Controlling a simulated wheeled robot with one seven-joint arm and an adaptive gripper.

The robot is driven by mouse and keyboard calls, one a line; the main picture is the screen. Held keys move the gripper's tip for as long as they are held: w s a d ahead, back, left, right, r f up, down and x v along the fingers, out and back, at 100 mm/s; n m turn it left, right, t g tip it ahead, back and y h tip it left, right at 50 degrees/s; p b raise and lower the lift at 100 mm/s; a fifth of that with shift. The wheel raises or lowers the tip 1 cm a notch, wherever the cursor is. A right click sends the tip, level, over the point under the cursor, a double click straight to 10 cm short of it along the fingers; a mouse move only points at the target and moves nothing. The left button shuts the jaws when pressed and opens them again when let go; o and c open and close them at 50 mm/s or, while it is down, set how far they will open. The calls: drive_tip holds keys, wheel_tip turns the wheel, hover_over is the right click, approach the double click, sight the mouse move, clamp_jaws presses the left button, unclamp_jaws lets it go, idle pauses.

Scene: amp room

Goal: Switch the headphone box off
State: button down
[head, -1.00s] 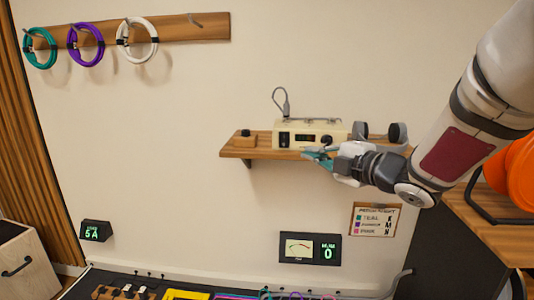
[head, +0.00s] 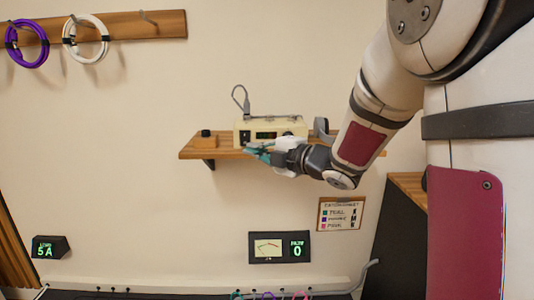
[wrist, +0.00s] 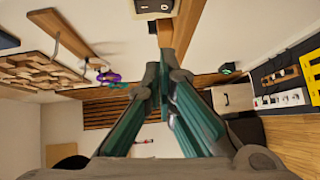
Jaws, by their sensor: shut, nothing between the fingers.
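The headphone box is a cream unit (head: 288,122) on a wooden wall shelf in the head view. Its front has a dark switch (head: 245,134) at the left, a dark display in the middle and a knob at the right. My gripper (head: 254,150) has teal fingers, shut and empty, just in front of the lower left part of the box. I cannot tell whether they touch it. In the wrist view the closed fingers (wrist: 162,58) point toward a pale panel with a dark switch (wrist: 150,5), cut off by the top edge.
The shelf (head: 195,151) also holds a small block with a dark knob (head: 206,137) at left and headphones (head: 321,126) at right, partly behind my arm. Coiled cables hang at upper left (head: 85,39). A meter (head: 279,247) is on the wall below.

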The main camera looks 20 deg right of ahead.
sight(245, 139)
drive_tip(key=w, duration=0.7)
drive_tip(key=shift+a+f+b, duration=0.2)
drive_tip(key=shift+f+b, duration=0.15)
drive_tip(key=shift+b, duration=0.05)
drive_tip(key=shift+w+f+b, duration=0.1)
drive_tip(key=shift+f+b, duration=0.05)
drive_tip(key=shift+b, duration=0.45)
drive_tip(key=shift+w+n+b, duration=0.15)
drive_tip(key=shift+n+b, duration=0.15)
drive_tip(key=shift+b, duration=0.35)
